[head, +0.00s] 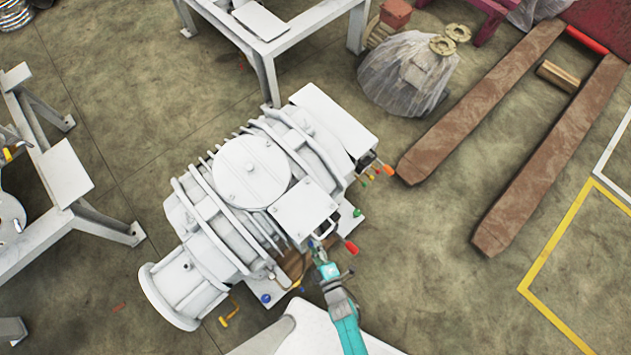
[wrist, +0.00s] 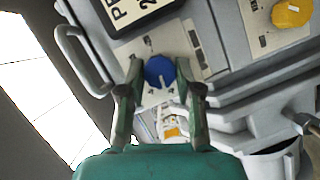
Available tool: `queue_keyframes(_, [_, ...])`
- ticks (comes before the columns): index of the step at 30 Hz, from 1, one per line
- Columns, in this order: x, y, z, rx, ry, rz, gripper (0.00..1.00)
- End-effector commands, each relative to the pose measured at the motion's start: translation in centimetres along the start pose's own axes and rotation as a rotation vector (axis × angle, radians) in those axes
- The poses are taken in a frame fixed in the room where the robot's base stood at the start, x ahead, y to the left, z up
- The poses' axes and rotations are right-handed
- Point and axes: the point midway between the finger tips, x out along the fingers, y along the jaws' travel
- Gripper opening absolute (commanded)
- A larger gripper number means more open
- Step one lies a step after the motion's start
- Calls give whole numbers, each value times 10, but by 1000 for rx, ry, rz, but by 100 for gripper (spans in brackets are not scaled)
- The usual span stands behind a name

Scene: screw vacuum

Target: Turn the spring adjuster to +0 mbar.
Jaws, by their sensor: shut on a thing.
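In the wrist view a round blue knob (wrist: 159,72), the likely spring adjuster, sits on a pale plate (wrist: 183,38) on the machine. A small white line shows on the knob's lower part. My gripper (wrist: 160,88) has one finger on each side of the knob and is shut on it. Scale marks around the knob are too small to read. In the head view my gripper (head: 318,247) is at the front right side of the white vacuum machine (head: 252,170); the knob is hard to make out there.
A grey handle (wrist: 80,58) stands left of the knob, and a yellow knob (wrist: 291,13) is at the upper right. In the head view a red-handled lever (head: 351,248) is right of my gripper. A brown pallet fork (head: 480,110) lies on the floor beyond.

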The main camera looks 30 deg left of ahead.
Motion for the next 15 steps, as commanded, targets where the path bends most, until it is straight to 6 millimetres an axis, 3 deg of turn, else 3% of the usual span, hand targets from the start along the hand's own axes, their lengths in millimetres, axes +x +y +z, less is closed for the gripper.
queue_keyframes(15, [0,-2,-1,-146,4,58,0])
